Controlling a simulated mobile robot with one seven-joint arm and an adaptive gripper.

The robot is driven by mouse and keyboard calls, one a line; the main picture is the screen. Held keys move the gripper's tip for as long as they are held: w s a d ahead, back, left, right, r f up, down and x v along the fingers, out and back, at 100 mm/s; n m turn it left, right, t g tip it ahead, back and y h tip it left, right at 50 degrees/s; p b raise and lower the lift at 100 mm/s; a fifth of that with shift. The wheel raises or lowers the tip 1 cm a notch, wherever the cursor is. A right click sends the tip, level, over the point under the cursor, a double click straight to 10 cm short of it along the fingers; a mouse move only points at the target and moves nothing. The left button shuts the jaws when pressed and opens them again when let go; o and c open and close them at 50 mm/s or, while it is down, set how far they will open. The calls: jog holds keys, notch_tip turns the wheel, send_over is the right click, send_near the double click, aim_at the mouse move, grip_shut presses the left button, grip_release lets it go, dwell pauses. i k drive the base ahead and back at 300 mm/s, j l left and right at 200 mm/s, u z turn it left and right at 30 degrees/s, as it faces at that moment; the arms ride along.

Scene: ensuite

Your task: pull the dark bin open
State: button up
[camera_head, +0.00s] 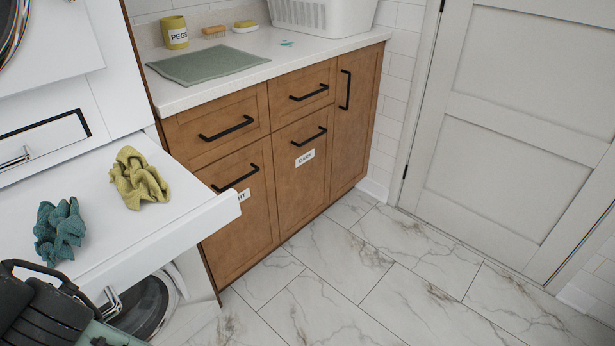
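The dark bin (302,185) is a brown wooden cabinet front with a white "DARK" label and a black bar handle (309,137) near its top edge. It sits flush with the fronts around it, so it looks closed. My gripper (45,285) is black and shows at the lower left corner, partly cut off by the frame. It is in front of the white pull-out shelf, well to the left of the dark bin and apart from its handle. Its fingertips are not clear, and I cannot tell whether it is open or shut.
A white pull-out shelf (185,213) holds a teal cloth (60,231) and a yellow cloth (139,180). It juts out, partly covering the neighbouring bin (240,215), whose label ends in "HT". A washer door (143,307) is below. The marble floor (370,270) before the dark bin is clear.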

aim_at(302, 149)
jog(key=i+l+z, duration=0.2)
jog(key=i+l, duration=0.65)
jog(key=i, duration=0.15)
